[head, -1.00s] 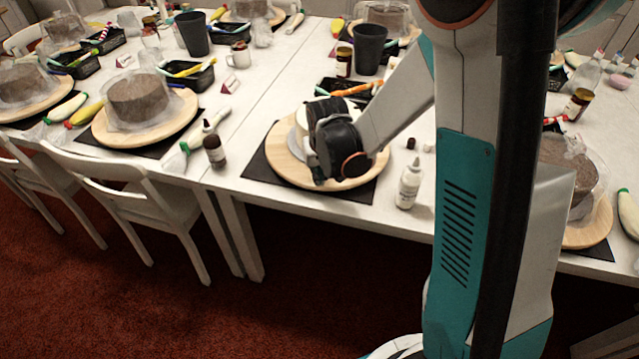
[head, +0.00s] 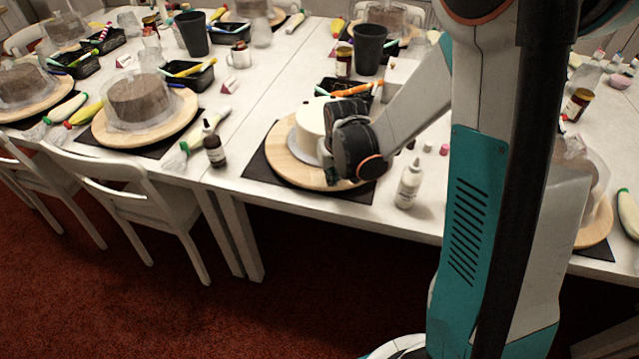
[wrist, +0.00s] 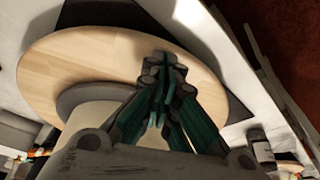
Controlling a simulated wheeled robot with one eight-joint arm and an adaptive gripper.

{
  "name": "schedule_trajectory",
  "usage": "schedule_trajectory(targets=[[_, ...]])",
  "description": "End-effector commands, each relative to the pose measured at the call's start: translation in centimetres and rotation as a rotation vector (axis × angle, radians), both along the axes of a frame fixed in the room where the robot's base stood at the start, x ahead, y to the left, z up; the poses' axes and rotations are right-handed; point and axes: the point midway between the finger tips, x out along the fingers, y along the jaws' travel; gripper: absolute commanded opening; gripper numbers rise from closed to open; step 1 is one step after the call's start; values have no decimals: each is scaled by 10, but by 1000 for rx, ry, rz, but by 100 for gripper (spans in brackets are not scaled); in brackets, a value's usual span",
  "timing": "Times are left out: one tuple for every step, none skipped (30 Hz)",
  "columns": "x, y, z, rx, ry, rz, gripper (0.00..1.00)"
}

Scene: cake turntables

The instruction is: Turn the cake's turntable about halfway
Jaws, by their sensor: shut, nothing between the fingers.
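A white cake (head: 312,124) sits on a grey disc on a round wooden turntable (head: 284,160), which lies on a dark mat at the table's front edge. In the wrist view the turntable (wrist: 60,62) fills the upper left, with the pale cake (wrist: 95,115) below, partly hidden by my gripper. My gripper (wrist: 163,70) is shut and empty, its fingertips over the bare wood between the cake's grey disc and the rim. Whether the tips touch the wood I cannot tell. In the head view my wrist hides the turntable's right side and the fingers.
A white bottle (head: 409,186) stands right of the turntable. A dark bottle (head: 213,146) stands to its left. A black tray (head: 345,90) and a dark cup (head: 369,50) are behind. A wrapped brown cake (head: 139,103) stands on another turntable at left.

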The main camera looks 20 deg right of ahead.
Motion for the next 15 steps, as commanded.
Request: schedule_trajectory(targets=[[-1,-4,0,0,0,-3,0],[-1,-6,0,0,0,-3,0],[-2,-8,0,0,0,-2,0],[-2,-10,0,1,0,-2,0],[-3,-12,0,0,0,-1,0],[-3,-14,0,1,0,-2,0],[-3,-16,0,1,0,-3,0],[-4,-18,0,1,0,-3,0],[-4,-21,0,1,0,-3,0],[-5,-22,0,1,0,-2,0],[-5,-24,0,1,0,-2,0],[-6,-27,0,1,0,-2,0],[-6,-29,0,1,0,-2,0],[-6,-31,0,1,0,-3,0],[-7,-33,0,1,0,-3,0]])
